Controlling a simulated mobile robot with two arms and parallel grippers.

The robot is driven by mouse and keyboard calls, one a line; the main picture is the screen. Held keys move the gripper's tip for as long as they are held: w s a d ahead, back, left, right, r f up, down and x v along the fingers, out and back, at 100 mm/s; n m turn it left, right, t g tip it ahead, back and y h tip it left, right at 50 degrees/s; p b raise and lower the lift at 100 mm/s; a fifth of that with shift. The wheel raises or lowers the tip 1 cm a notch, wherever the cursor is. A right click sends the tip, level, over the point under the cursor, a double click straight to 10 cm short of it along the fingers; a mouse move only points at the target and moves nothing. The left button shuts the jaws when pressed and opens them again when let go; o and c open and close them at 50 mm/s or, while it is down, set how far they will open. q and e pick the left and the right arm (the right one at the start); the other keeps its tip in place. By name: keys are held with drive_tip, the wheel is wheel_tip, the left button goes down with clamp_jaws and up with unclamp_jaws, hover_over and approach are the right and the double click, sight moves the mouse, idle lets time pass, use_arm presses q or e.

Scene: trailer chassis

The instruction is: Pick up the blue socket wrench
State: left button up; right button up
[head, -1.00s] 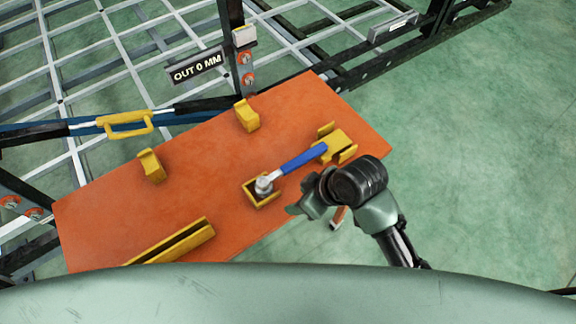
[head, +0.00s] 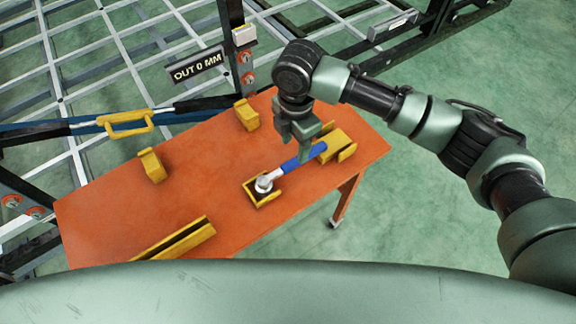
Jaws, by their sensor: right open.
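The blue socket wrench (head: 290,165) lies on the orange table, its silver head (head: 264,184) in a small yellow cradle (head: 262,197) and its blue handle end in a second yellow holder (head: 335,148). My right gripper (head: 296,150) is open and points down over the blue handle. One finger hides part of the handle; I cannot tell whether it touches. My left gripper is not in view.
The orange table (head: 225,160) also bears two yellow upright brackets (head: 247,114) (head: 151,165) and a long yellow slotted holder (head: 175,240). A metal frame with an "OUT 0 MM" sign (head: 197,66) and a yellow handle (head: 126,125) stand behind it.

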sight(292, 163)
drive_tip(key=f, duration=0.2)
drive_tip(key=f+p, duration=0.1)
drive_tip(key=f, duration=0.1)
drive_tip(key=f+p, duration=0.1)
drive_tip(key=f, duration=0.1)
drive_tip(key=shift+a+f, duration=0.3)
drive_tip(key=shift+w+f, duration=0.1)
drive_tip(key=shift+f, duration=0.2)
clamp_jaws()
